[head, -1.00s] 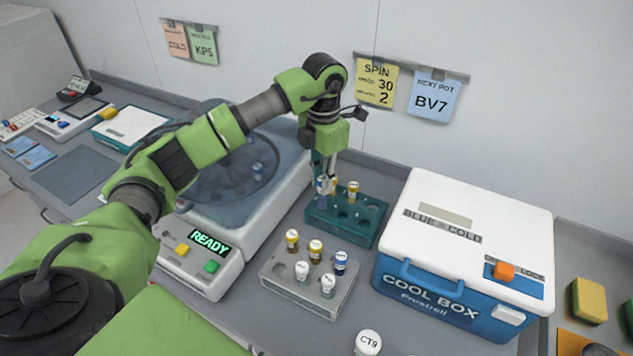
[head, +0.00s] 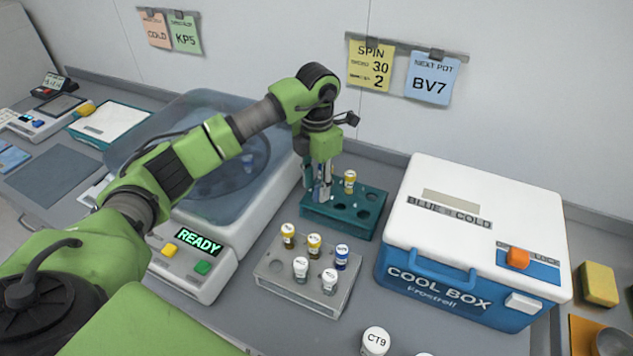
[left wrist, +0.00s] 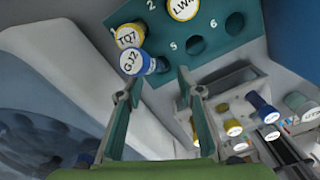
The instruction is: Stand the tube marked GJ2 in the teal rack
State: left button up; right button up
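The tube marked GJ2 (left wrist: 133,62) has a blue-rimmed white cap. In the left wrist view it appears seated at the near corner of the teal rack (left wrist: 222,42), leaning slightly in the picture, beside the yellow-capped tube TQ7 (left wrist: 129,36). My left gripper (left wrist: 160,72) is open, its two fingers apart with GJ2 near the left fingertip. In the head view, my left gripper (head: 318,188) is over the left end of the teal rack (head: 340,221) and partly hides the tubes there. My right gripper is not in view.
Another yellow-capped tube (left wrist: 184,8) stands in the teal rack; holes 5 and 6 are empty. A grey rack (head: 306,294) with several tubes stands in front. The centrifuge (head: 190,262) is left, the cool box (head: 440,285) right. A CT9 pot (head: 375,342) stands at the front.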

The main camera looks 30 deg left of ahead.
aim_at(317, 193)
pick_arm(q)
jog(key=shift+a, duration=0.1)
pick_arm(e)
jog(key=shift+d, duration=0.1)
pick_arm(q)
jog(key=shift+r, duration=0.25)
notch_tip(317, 193, up, 12)
jog(key=b, duration=0.2)
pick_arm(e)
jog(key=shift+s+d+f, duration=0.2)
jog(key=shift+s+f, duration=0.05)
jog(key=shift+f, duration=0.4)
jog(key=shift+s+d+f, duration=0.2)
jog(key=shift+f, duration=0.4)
pick_arm(q)
jog(key=shift+w+f, duration=0.1)
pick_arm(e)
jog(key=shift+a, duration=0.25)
